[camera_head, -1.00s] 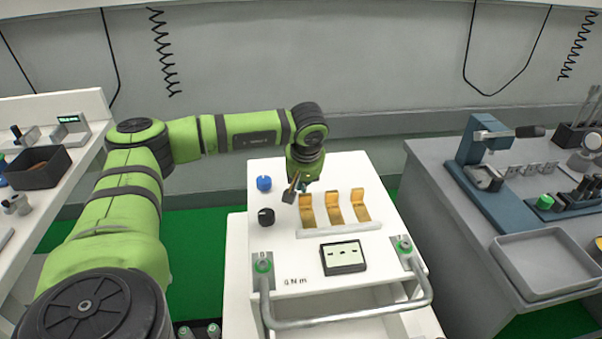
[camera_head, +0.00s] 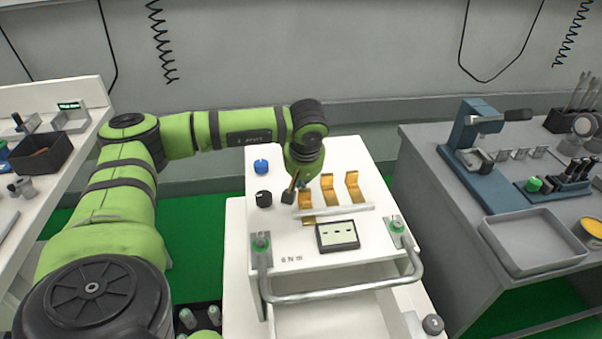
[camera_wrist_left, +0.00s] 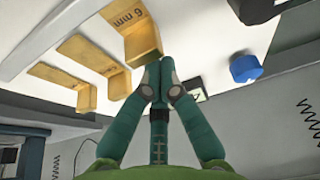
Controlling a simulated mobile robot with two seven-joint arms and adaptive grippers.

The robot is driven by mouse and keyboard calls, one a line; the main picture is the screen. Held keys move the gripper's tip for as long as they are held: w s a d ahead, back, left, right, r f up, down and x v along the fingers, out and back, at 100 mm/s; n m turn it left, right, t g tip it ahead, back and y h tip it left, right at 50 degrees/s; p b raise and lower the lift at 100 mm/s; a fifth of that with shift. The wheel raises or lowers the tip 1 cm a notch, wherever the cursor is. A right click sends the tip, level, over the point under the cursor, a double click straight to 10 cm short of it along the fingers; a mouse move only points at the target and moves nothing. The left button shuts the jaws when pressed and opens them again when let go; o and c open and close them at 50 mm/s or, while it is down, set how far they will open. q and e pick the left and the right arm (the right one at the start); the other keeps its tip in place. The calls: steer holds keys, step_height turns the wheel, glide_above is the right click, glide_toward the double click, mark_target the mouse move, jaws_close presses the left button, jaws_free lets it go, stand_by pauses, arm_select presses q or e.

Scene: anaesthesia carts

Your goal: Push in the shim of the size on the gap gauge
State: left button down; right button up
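Three brass L-shaped shims stand on the white cart top: left (camera_head: 306,201), middle (camera_head: 329,189), right (camera_head: 354,187). The left shim sits nearer the cart front than the others and reaches the pale rail (camera_head: 345,211). In the left wrist view this shim (camera_wrist_left: 143,38) reads "6 mm"; marks on the others are unreadable. My left gripper (camera_head: 303,186) is behind the left shim; its fingertips (camera_wrist_left: 154,64) are together, at or very near the shim's back edge; contact is unclear. A small display panel (camera_head: 338,235), perhaps the gap gauge, is too small to read. My right gripper is out of view.
A blue knob (camera_head: 261,166) and a black knob (camera_head: 263,198) stand left of the shims. A handle bar (camera_head: 340,293) crosses the cart front. A grey bench (camera_head: 425,160) with a tray (camera_head: 535,262) is at right, a white bench (camera_head: 75,185) at left.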

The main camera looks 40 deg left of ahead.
mark_target(304, 206)
arm_select(q)
steer(key=shift+s+d+f, duration=0.15)
steer(key=shift+d+f, duration=0.05)
steer(key=shift+f, duration=0.1)
steer(key=shift+r, duration=0.15)
steer(key=shift+d+r, duration=0.1)
steer(key=shift+r, duration=0.25)
steer(key=v, duration=1.1)
steer(key=shift+r, duration=0.3)
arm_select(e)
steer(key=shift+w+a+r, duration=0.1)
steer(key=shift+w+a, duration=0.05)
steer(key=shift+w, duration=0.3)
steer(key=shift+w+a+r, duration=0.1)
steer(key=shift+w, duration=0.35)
